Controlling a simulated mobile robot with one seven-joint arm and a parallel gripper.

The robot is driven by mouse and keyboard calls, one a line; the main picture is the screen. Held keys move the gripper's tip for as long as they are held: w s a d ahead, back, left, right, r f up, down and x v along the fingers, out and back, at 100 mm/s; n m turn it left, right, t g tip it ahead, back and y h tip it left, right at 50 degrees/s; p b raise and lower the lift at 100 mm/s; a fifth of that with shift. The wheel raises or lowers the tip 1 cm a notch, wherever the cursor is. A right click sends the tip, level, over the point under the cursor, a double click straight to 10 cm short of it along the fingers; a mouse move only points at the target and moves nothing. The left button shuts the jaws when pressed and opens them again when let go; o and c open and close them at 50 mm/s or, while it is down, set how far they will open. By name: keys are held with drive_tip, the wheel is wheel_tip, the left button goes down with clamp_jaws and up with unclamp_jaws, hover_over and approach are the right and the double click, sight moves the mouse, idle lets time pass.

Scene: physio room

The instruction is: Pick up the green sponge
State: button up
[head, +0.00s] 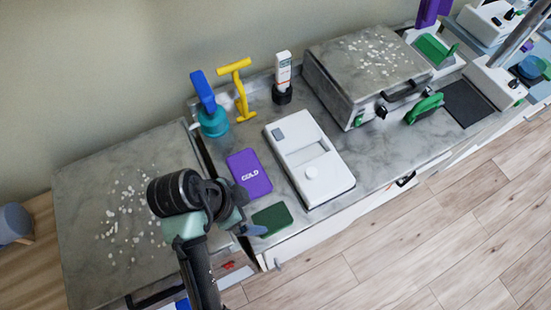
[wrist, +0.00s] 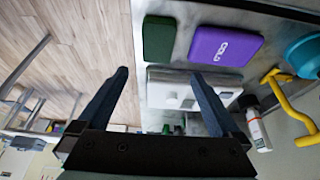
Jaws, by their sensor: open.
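The green sponge (head: 271,220) is a dark green flat block lying on the grey marbled counter near its front edge. It also shows in the wrist view (wrist: 158,39), beyond my fingertips toward the top of the picture. My gripper (head: 250,213) is open and empty, just left of the sponge in the head view. In the wrist view my two dark fingers (wrist: 158,76) stand wide apart with nothing held between them. The sponge looks uncovered.
A purple cold pack (head: 249,174) lies close behind the sponge. A white device (head: 323,178) sits to its right. A blue-topped teal bottle (head: 211,118), a yellow tool (head: 241,92) and a white bottle (head: 283,70) stand at the back. Wooden floor lies in front.

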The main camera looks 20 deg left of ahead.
hover_over(272, 219)
drive_tip(key=s+a, duration=0.1)
drive_tip(key=a, duration=0.1)
wheel_tip(272, 219, down, 7)
drive_tip(key=shift+s+d+r+p, duration=0.1)
drive_tip(key=shift+s+d+p, duration=0.05)
drive_tip(key=shift+p, duration=0.15)
drive_tip(key=shift+s+p+x, duration=0.15)
drive_tip(key=shift+p+x, duration=0.2)
drive_tip(key=shift+x, duration=1.05)
drive_tip(key=shift+s+p+x, duration=0.15)
drive_tip(key=shift+p+x, duration=0.15)
drive_tip(key=shift+x, duration=1.05)
drive_tip(key=shift+f, duration=0.35)
drive_tip(key=c, duration=1.2)
